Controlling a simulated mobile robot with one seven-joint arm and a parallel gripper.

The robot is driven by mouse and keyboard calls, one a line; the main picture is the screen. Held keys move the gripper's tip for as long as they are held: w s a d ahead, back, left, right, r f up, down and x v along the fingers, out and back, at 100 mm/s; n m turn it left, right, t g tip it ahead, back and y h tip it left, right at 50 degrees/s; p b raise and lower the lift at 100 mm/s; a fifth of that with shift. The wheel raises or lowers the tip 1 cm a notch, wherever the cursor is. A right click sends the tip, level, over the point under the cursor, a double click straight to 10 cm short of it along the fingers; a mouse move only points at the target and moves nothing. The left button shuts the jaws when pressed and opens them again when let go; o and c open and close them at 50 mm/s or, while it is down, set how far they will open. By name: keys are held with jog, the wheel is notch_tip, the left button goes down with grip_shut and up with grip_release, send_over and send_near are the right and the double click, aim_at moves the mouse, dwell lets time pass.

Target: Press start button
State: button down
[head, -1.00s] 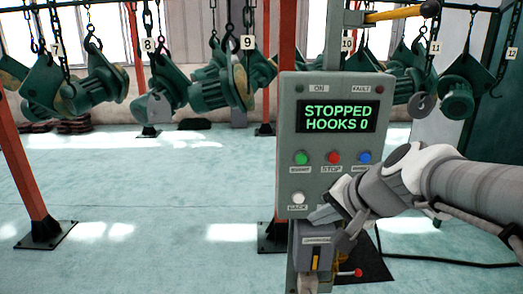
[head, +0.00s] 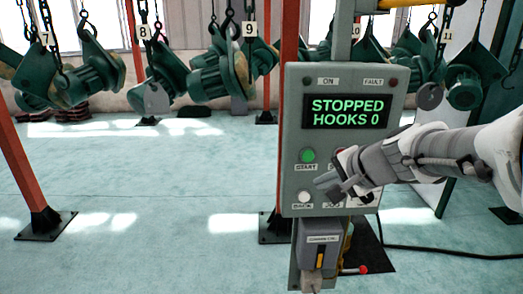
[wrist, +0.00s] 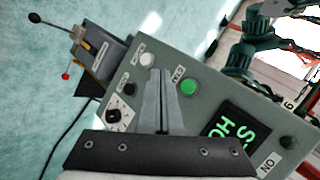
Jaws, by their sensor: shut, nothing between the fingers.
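The green start button (head: 308,155) sits on the left of the grey control panel (head: 292,120), above a white button. The panel's display (head: 346,111) reads "STOPPED HOOKS 0". My gripper (head: 324,186) is shut and empty in front of the panel, just below and right of the green button. My arm hides the red stop button and most of the other buttons. In the wrist view the closed fingers (wrist: 161,75) point at the panel between the white button (wrist: 147,60) and the green button (wrist: 188,87). No contact with the green button shows.
A grey box with a yellow-marked switch (head: 319,250) is mounted below the panel, beside a red-knobbed lever (head: 362,269). Green hoist parts (head: 220,75) hang from numbered chains behind. Red posts (head: 25,165) stand on the floor. The floor at left is clear.

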aim_at(308, 156)
jog(key=shift+w+p, duration=0.85)
jog(key=shift+w, duration=3.5)
jog(key=shift+w, duration=0.1)
jog(key=shift+w, duration=0.3)
